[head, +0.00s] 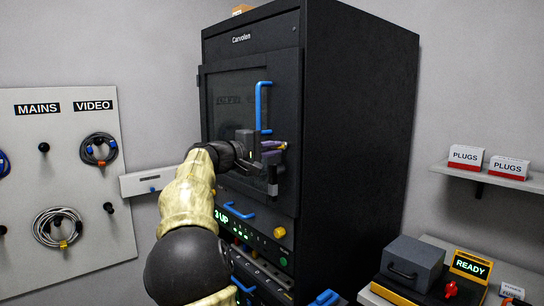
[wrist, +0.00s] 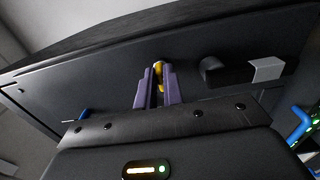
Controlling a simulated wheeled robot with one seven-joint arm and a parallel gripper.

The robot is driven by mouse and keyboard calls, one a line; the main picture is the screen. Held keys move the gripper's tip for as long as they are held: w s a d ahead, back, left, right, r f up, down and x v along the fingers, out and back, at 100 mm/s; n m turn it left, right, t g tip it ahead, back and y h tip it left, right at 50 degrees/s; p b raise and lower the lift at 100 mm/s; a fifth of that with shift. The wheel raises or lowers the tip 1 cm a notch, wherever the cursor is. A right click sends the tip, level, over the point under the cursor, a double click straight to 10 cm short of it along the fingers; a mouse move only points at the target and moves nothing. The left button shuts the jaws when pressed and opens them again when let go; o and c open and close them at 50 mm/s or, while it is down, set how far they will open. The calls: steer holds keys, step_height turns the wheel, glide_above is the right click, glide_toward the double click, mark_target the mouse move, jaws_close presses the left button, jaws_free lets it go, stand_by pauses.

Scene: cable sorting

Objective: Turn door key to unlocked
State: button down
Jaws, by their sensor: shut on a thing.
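The black cabinet (head: 357,130) stands in the middle of the head view, its front door (head: 225,105) closed or nearly so, with a blue handle (head: 258,100). My gripper (head: 275,148) is at the right edge of the door, below the handle. In the wrist view my gripper's purple fingers (wrist: 159,90) are shut on the yellow door key (wrist: 158,68), which stands out from the dark panel. Only a small part of the key shows between the fingertips. The lock face and any unlocked mark are hidden.
A dark lever with a grey end (wrist: 245,70) sits beside the key in the wrist view. A wall board with cables (head: 65,180) is at left. A shelf with PLUGS boxes (head: 467,157) and a bench with a READY display (head: 469,266) are at right.

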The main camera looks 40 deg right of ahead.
stand_by(0.4)
steer(key=c, duration=1.5)
jaws_free()
steer(key=shift+a, duration=0.1)
steer(key=a+b, duration=0.2)
steer(key=a, duration=1.5)
steer(key=shift+a+b, duration=0.15)
steer(key=shift+b, duration=0.15)
